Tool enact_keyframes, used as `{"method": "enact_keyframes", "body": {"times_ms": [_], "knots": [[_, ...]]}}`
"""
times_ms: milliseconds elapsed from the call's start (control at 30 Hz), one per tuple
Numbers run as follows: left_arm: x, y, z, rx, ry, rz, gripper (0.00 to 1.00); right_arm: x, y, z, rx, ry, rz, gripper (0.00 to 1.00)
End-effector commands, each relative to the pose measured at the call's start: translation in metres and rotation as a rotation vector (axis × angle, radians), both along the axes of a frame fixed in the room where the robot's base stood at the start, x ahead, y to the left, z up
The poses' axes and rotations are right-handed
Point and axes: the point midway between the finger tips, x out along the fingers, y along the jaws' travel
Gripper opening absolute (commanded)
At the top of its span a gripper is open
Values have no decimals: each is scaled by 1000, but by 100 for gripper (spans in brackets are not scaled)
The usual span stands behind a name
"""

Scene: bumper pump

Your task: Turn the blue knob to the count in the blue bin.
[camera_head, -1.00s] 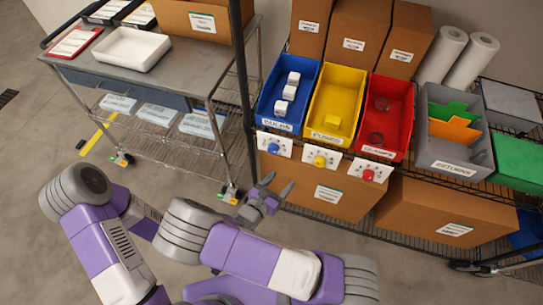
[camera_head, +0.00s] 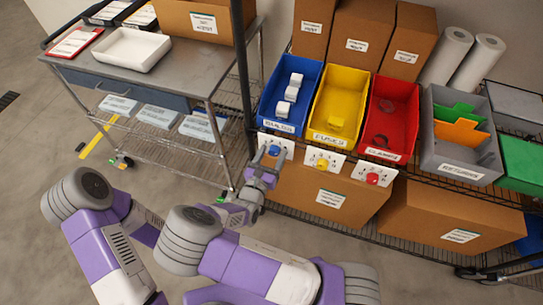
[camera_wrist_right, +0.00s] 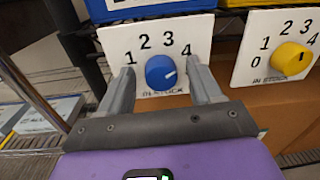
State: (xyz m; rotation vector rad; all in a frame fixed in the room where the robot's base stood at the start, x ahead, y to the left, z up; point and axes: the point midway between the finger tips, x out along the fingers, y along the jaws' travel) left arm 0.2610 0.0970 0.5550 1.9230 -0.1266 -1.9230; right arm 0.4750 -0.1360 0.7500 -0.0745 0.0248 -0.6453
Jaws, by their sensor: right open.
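The blue bin (camera_head: 306,88) holds white boxes, three of which I can see. The blue knob (camera_head: 274,150) sits on a white dial plate below that bin. The numbers 1 to 4 show; the 0 area is hidden by the left finger. My right gripper (camera_wrist_right: 161,82) is open, its fingers on either side of the knob with gaps. It also shows in the head view (camera_head: 270,157). My left gripper is out of view.
The yellow knob (camera_head: 322,164) and red knob (camera_head: 372,179) are to the right, under the yellow bin (camera_head: 325,130) and red bin (camera_head: 385,152). A cardboard box (camera_head: 325,197) is below the dials. A metal cart (camera_head: 165,75) stands left.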

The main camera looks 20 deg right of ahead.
Motion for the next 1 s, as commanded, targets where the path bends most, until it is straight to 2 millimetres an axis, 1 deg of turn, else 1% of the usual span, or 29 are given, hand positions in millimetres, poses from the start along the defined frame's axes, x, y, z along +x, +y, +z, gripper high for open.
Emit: {"method": "enact_keyframes", "body": {"times_ms": [100, 467, 633, 733, 867, 1000], "knots": [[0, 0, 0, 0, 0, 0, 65, 0, 0, 0, 1, -1, 0, 64], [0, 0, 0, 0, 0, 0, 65, 0, 0, 0, 1, -1, -1, 9], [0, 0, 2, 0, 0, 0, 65, -1, 0, 0, -6, 4, -2, 8], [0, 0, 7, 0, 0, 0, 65, -1, 0, 1, -25, 17, -2, 8], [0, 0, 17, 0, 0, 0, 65, 0, 0, 2, -71, 50, -2, 8], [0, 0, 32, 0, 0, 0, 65, 0, 0, 3, -148, 103, -1, 8]]}}
